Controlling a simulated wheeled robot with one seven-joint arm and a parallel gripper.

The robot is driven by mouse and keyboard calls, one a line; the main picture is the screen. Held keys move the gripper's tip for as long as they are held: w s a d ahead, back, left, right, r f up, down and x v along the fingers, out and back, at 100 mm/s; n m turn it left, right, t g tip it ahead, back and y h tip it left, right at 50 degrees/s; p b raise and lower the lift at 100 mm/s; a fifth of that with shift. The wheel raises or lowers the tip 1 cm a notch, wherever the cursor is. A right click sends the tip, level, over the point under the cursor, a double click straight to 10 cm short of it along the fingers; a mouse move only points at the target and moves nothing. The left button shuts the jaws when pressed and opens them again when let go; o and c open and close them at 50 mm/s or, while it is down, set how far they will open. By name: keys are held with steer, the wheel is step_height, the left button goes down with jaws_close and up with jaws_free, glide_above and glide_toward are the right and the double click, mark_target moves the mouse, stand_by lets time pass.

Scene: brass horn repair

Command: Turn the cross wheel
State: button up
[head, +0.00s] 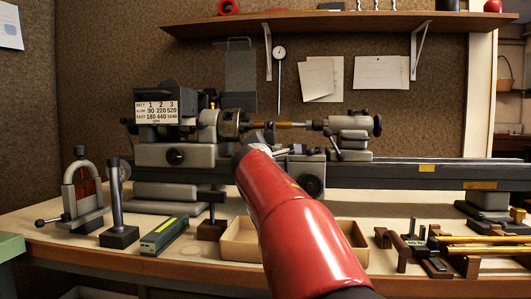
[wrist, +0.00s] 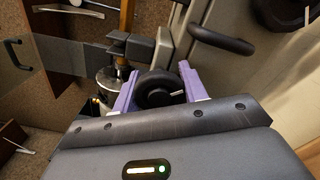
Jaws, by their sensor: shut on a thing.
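The cross wheel (wrist: 153,96) is a small black round wheel with a pale handle, seen in the wrist view. My gripper (wrist: 160,85) has its two purple fingers on either side of this wheel and is shut on it. In the head view my red arm reaches to the lathe (head: 190,155) and covers the wheel and most of my gripper. How far the wheel is turned cannot be told.
A larger dark handwheel (head: 312,187) is just right of my arm; its rim shows in the wrist view (wrist: 285,12). A curved black handle (wrist: 222,40) is close to my fingers. An open box (head: 240,243), a green-topped block (head: 164,236) and brass tubes (head: 485,240) lie on the bench.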

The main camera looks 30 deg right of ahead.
steer(key=shift+f, duration=0.1)
steer(key=o, duration=1)
steer(key=b+v, duration=0.2)
steer(key=v, duration=0.5)
steer(key=shift+s+a, duration=0.25)
steer(key=shift+s, duration=0.05)
